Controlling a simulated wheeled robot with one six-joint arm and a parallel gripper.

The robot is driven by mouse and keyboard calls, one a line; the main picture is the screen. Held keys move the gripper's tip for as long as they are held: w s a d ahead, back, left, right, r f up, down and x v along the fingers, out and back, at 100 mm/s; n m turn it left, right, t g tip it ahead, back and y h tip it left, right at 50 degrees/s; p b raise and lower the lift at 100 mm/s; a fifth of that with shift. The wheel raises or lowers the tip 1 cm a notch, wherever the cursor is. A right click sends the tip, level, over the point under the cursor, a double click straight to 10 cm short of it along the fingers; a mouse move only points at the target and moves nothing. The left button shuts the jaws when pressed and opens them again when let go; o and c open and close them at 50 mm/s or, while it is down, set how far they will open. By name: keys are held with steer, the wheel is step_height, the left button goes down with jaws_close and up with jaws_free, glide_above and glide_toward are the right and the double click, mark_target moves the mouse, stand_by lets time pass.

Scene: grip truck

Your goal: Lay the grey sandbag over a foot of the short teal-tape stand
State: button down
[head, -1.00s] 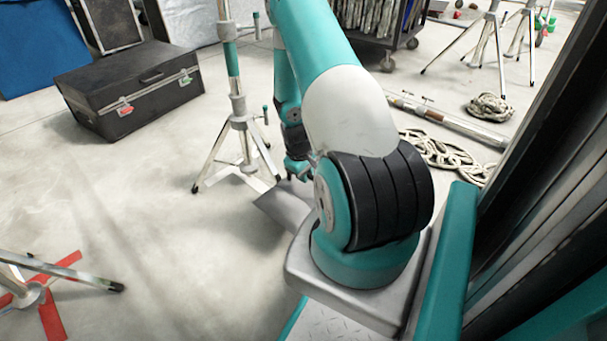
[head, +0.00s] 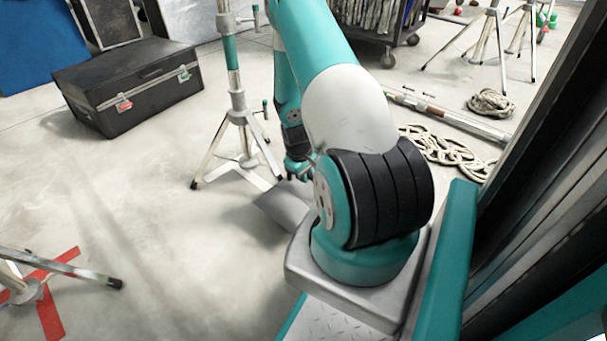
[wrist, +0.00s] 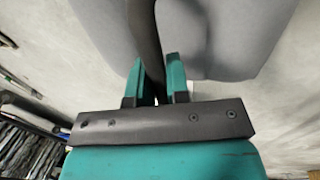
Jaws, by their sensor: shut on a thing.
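The grey sandbag (head: 281,207) hangs by its dark strap (wrist: 144,38) from my gripper (head: 298,172). In the wrist view my gripper (wrist: 161,72) is closed on the strap, and the grey bag (wrist: 215,35) fills the top. The stand with teal tape (head: 231,52) stands upright on splayed metal legs (head: 240,150), left of my gripper. In the head view the bag is just in front of the stand's right legs. A shadow lies left of the bag. I cannot tell whether it touches a foot or the floor. My arm partly hides the bag's right side.
A black case (head: 130,85) stands at the back left. Another stand's leg (head: 75,270) lies over red floor tape (head: 50,318) at the lower left. Rope (head: 440,152) and a metal pole (head: 455,118) lie right of my arm. The floor left of the bag is clear.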

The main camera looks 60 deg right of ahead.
steer(key=shift+w+d+f+b, duration=0.1)
steer(key=shift+f+b, duration=0.65)
steer(key=shift+f, duration=0.5)
steer(key=c, duration=1)
jaws_free()
steer(key=shift+a+f, duration=0.15)
steer(key=shift+a, duration=0.05)
steer(key=a+r+p, duration=0.1)
steer(key=r+p, duration=0.2)
steer(key=r, duration=0.2)
steer(key=a+r+p, duration=0.1)
steer(key=r+p, duration=0.2)
steer(key=r, duration=0.3)
steer(key=a+r+p, duration=0.1)
steer(key=r+p, duration=0.2)
steer(key=r, duration=0.3)
steer(key=shift+w+r+p, duration=0.15)
steer(key=shift+w+p, duration=0.15)
steer(key=shift+p, duration=0.05)
